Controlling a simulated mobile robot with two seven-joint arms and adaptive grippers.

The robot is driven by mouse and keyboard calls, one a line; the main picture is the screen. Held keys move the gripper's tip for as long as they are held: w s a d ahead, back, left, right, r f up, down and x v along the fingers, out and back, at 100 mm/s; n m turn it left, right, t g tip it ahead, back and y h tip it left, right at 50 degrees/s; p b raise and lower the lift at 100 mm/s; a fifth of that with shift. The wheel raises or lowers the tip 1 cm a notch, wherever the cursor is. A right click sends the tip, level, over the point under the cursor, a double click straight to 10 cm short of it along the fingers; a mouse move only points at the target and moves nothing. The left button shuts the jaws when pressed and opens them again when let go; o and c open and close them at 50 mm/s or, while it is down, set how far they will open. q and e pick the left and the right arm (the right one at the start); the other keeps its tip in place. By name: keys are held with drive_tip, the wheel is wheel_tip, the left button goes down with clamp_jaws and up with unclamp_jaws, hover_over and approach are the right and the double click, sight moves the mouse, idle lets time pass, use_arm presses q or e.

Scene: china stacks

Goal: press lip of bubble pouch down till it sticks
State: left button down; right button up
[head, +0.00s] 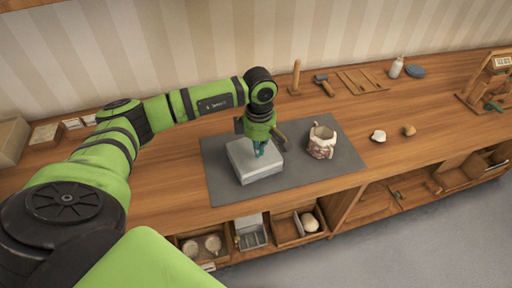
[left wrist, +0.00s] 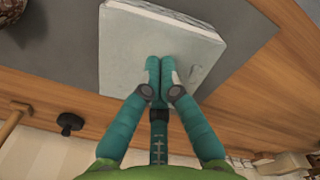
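The bubble pouch (head: 243,170) is a pale grey, flat, thick block lying on the dark grey mat (head: 222,190). In the left wrist view the pouch (left wrist: 128,42) shows its smooth top and layered far edge. My left gripper (head: 260,150) is over the pouch and points down at its top. Its teal fingers (left wrist: 160,70) are together near the pouch's near edge, with nothing seen between them. The fingertips look to touch the top, though the exact contact is hard to tell. I cannot tell whether the lip is stuck. My right gripper is not in view.
A white lump (head: 378,136) and a tan lump (head: 409,130) lie farther right. Open shelves sit below the bench's front edge.

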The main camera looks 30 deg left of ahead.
use_arm(q)
drive_tip(key=shift+s+d+r, duration=0.15)
drive_tip(key=shift+s+d, duration=0.3)
drive_tip(key=shift+d, duration=0.2)
drive_tip(key=shift+a+f+b, duration=0.1)
drive_tip(key=shift+f+b, duration=0.1)
drive_tip(key=shift+b, duration=0.15)
drive_tip(key=shift+f+b, duration=1.1)
drive_tip(key=shift+b, duration=0.05)
drive_tip(key=shift+r, duration=0.1)
